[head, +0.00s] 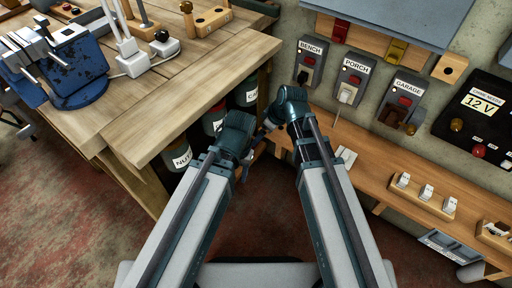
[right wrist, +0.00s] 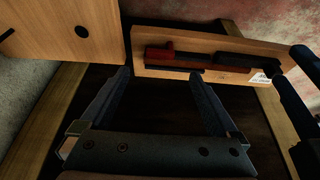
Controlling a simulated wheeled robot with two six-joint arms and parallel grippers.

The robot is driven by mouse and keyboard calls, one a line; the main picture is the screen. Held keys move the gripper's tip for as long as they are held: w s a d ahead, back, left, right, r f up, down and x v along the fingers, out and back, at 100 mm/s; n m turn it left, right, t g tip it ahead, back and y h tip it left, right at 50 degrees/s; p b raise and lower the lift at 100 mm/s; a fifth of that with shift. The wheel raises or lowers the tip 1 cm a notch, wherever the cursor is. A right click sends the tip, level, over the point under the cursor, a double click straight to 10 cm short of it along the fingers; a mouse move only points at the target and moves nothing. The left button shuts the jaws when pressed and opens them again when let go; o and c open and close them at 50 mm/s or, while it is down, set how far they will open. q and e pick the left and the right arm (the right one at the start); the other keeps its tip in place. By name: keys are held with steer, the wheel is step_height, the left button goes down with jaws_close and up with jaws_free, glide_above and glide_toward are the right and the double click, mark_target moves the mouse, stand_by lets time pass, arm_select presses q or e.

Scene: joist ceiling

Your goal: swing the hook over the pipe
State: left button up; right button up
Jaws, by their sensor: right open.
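I can make out no hook and no pipe in either view. My right gripper (right wrist: 160,74) is open in the right wrist view, its two dark fingers apart with nothing between them. In the head view both arms reach forward and their wrists come close together beside the workbench. My left gripper (head: 259,138) is small and dark there, partly hidden by its wrist, and I cannot tell whether it is open. Dark finger-like parts also show at the right edge of the right wrist view, too cropped to identify surely.
A wooden workbench (head: 165,95) with a blue vise (head: 75,75) stands at left, labelled cans beneath it. BENCH, PORCH and GARAGE switch boxes (head: 352,79) hang on the wall above a wooden shelf (head: 385,172). The right wrist view shows a red tool (right wrist: 195,60) on a wooden board.

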steer(key=b+x, duration=0.6)
steer(key=x, duration=0.2)
steer(key=shift+f+b, duration=0.2)
steer(key=shift+b, duration=0.1)
steer(key=shift+c, duration=0.3)
